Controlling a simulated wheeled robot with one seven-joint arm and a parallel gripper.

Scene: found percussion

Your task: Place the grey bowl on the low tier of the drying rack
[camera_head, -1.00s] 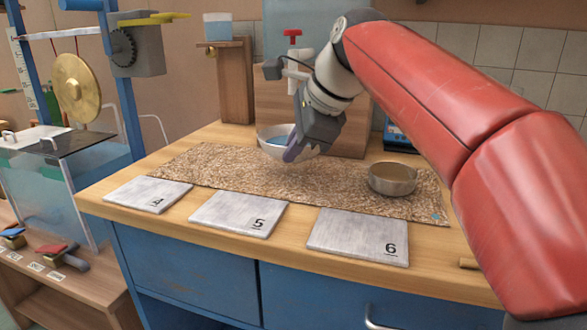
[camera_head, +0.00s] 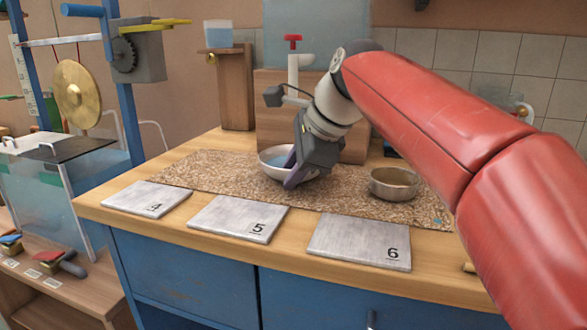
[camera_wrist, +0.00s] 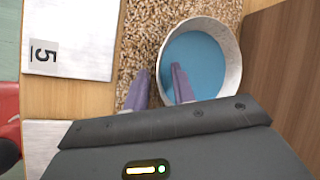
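A pale grey-white bowl (camera_head: 270,170) with a blue inside or blue liquid stands on the back part of the speckled mat. It also shows in the wrist view (camera_wrist: 231,62). My gripper (camera_head: 291,180) is at its front right side, pointing down. In the wrist view my gripper (camera_wrist: 160,72) straddles the bowl's wall, one purple finger over the blue and one outside above the mat. The fingers are apart, with gaps beside the rim. A second, metallic grey-brown bowl (camera_head: 394,190) stands farther right on the mat. I cannot see a drying rack.
A wooden block with a red-handled tap (camera_head: 293,60) stands behind the bowl. Tiles marked 4 (camera_head: 140,197), 5 (camera_head: 235,215) and 6 (camera_head: 350,238) lie along the counter front (camera_head: 180,222). A glass tank (camera_head: 30,190) stands at the left.

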